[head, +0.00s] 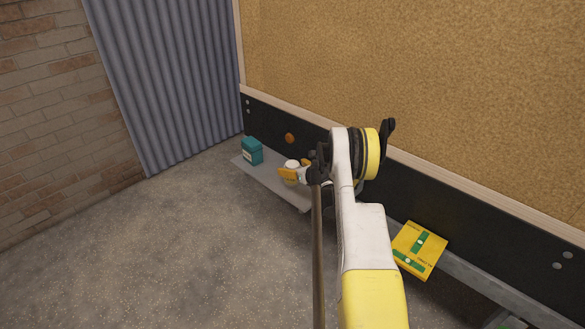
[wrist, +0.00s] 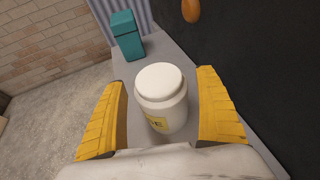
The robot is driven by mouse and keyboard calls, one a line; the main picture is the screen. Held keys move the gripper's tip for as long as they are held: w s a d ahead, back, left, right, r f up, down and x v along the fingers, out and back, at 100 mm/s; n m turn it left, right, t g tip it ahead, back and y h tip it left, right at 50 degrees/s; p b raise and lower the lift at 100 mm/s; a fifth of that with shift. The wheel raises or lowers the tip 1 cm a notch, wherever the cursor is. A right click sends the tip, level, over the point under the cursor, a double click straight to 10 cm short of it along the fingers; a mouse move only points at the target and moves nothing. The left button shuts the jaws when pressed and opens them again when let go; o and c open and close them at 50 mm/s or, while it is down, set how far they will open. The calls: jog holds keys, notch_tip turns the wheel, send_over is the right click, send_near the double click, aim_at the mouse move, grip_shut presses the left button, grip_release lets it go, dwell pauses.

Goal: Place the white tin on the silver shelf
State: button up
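The white tin (wrist: 161,92) has a rounded lid and a yellow label with dark letters. In the wrist view it is upright between the two yellow fingers of my gripper (wrist: 162,115), with a narrow gap on each side. My gripper is open around it. The tin appears to stand on the silver shelf (wrist: 187,58), though its base is partly hidden. In the head view only the top of the tin (head: 292,164) shows, beside a yellow finger. The silver shelf (head: 268,181) runs low along the dark wall panel.
A teal container (head: 252,151) stands at the shelf's far left end. An orange-brown round object (head: 289,138) is on the black panel behind. A yellow and green box (head: 419,250) lies further right along the wall. Carpet at the left is clear.

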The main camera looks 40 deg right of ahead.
jog(key=shift+r, duration=0.15)
jog(key=p+v, duration=0.4)
jog(key=v, duration=0.8)
jog(key=w+a+r+n+g+y, duration=0.1)
jog(key=w+a+r+n, duration=0.1)
jog(key=a+r+n, duration=0.45)
jog(key=w+a+r+n+g+y, duration=0.1)
jog(key=w+a+r+n+y, duration=0.2)
jog(key=a+r, duration=0.6)
jog(key=s+a+r+n+g, duration=0.1)
jog(key=s+a+r+n, duration=0.1)
jog(key=a+r+n, duration=0.4)
jog(key=s+a+r+n+g, duration=0.1)
jog(key=s+a+r+n, duration=0.25)
jog(key=a, duration=0.35)
jog(key=s+a+r+n+g, duration=0.1)
jog(key=s+a+r+n, duration=0.2)
jog(key=s+a+n, duration=1)
jog(key=s+n, duration=0.1)
jog(key=s, duration=0.2)
jog(key=s+a+n+g+h, duration=0.1)
jog(key=s+a+n, duration=0.3)
jog(key=s, duration=0.3)
jog(key=shift+s+f+n, duration=0.3)
jog(key=shift+f+n, duration=0.05)
jog(key=shift+n, duration=0.25)
